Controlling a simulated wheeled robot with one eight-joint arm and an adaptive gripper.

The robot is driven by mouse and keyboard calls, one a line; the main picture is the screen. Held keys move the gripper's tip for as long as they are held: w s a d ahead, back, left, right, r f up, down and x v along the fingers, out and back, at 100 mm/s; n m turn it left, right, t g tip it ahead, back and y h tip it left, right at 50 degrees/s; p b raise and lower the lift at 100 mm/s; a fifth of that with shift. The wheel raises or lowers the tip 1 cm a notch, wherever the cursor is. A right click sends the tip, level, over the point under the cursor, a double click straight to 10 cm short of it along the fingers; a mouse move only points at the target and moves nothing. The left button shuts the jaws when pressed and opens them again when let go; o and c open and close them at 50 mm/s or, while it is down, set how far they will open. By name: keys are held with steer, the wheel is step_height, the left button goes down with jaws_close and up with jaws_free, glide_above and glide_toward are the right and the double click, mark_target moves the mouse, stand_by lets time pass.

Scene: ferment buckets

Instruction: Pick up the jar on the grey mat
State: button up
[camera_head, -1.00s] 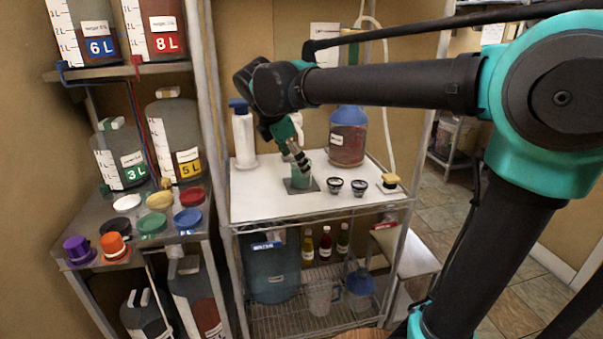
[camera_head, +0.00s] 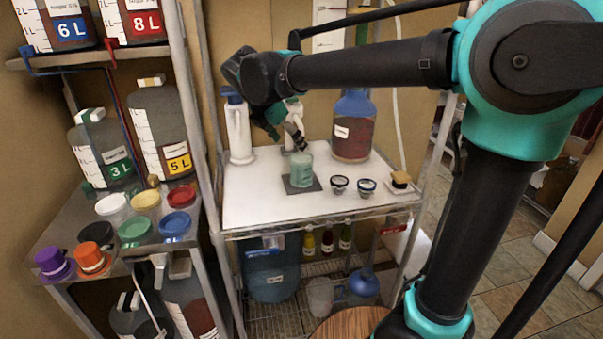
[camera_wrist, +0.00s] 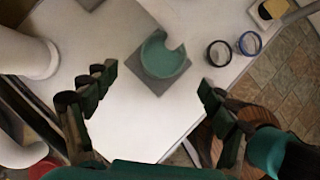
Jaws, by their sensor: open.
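The jar (camera_head: 301,171) is a small green-tinted cup standing upright on the grey mat (camera_head: 288,187), on the white top of the metal rack. In the wrist view the jar (camera_wrist: 163,57) shows from above as a round green shape on the grey mat (camera_wrist: 150,82), with a notch-like gap at its upper right edge. My gripper (camera_head: 298,146) is just above and behind the jar in the head view. In the wrist view my gripper (camera_wrist: 155,85) has its two fingers spread wide and empty, and the jar lies beyond the fingertips, apart from them.
Two small dark-rimmed pots (camera_head: 353,185) stand right of the mat. A white bottle (camera_head: 239,130) and a blue-topped jug (camera_head: 351,127) stand behind. A yellow-topped block (camera_head: 401,179) sits at the right edge. Coloured lids (camera_head: 135,230) lie on the left shelf.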

mark_target(301, 170)
steer(key=shift+s+x, duration=0.15)
steer(key=shift+x, duration=2.4)
steer(key=shift+s+x, duration=0.1)
steer(key=shift+x, duration=2.45)
steer(key=shift+d+f, duration=0.1)
steer(key=shift+d, duration=0.05)
steer(key=c, duration=1.5)
steer(key=shift+c, duration=0.2)
